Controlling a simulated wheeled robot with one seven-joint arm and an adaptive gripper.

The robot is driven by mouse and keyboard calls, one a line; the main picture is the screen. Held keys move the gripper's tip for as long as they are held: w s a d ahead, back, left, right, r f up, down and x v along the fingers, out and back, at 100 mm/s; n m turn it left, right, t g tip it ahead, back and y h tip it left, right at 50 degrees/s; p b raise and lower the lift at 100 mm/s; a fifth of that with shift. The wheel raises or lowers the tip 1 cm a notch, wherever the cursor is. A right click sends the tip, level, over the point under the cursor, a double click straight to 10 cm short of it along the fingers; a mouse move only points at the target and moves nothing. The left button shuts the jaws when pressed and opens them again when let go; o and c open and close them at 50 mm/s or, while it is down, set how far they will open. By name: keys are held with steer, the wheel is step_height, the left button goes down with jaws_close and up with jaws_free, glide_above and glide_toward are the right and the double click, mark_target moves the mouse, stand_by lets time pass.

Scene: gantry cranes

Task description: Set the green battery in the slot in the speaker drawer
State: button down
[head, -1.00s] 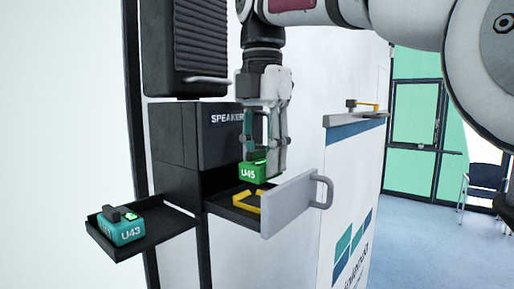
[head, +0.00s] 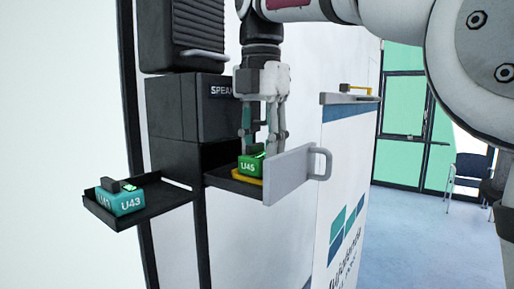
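The green battery (head: 249,167), marked U45, sits low inside the open speaker drawer (head: 225,182), at the yellow slot frame (head: 249,181). It looks level. Its contact with the slot floor is hard to make out. My gripper (head: 263,150) points straight down into the drawer, with its fingers at the battery's top and far side. The drawer's grey front panel (head: 290,174) hides part of the fingertips, so I cannot tell whether they still grip the battery.
A teal battery (head: 122,201), marked U43, lies on a black side tray (head: 150,212) at the left. The black speaker cabinet (head: 188,105) stands behind the drawer.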

steer(key=shift+f, duration=0.15)
steer(key=c, duration=1)
jaws_free()
steer(key=shift+o, duration=0.2)
